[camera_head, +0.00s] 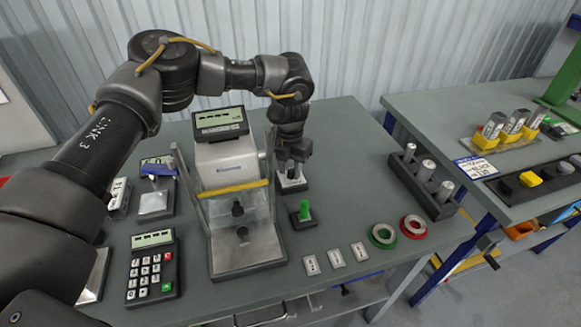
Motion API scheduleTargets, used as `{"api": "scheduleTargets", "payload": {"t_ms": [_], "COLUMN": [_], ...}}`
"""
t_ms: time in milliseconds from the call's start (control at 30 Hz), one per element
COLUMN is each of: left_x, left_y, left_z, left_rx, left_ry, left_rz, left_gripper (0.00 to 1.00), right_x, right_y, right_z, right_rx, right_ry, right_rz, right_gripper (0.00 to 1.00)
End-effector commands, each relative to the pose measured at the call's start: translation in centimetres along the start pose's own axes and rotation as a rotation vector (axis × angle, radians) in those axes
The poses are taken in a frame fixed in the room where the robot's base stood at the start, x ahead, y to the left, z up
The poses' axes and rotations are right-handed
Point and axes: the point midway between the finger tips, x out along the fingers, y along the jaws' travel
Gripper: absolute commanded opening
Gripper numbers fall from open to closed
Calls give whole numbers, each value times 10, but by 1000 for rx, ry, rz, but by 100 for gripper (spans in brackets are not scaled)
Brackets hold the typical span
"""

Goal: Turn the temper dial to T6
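My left arm reaches in from the left and over the table. My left gripper (291,165) points down just right of the grey tester. It is directly over a small dark box with a pale face (291,183), which may be the temper dial. The fingers hide most of the top of this box, so the knob and its setting cannot be read. Whether the fingers touch or grip a knob is too small to tell. My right gripper is not in view.
The tester (228,170) with a display stands close left of the gripper. A black box with a green knob (304,212) is just in front. A keypad (152,265), green ring (382,235), red ring (413,226) and block of metal cylinders (424,185) stand around. The table's back right is clear.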

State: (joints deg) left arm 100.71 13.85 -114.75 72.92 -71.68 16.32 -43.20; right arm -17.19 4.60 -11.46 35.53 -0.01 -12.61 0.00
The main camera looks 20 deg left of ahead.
Motion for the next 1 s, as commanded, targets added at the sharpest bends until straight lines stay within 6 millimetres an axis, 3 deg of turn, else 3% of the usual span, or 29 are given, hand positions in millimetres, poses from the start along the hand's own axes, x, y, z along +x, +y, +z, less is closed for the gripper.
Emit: {"api": "scheduleTargets", "payload": {"t_ms": [167, 600, 1000], "left_x": [-15, -95, -108], "left_y": [0, 0, 0], "left_z": [1, 2, 1], "left_rx": [1, 0, 0], "left_ry": [-3, -4, -1], "left_rz": [-1, 0, 0], "left_gripper": [33, 33, 33], "right_x": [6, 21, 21], "right_y": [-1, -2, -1], "right_z": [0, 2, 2], "right_rx": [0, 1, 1], "right_ry": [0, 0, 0], "right_rz": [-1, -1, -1], "right_gripper": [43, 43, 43]}}
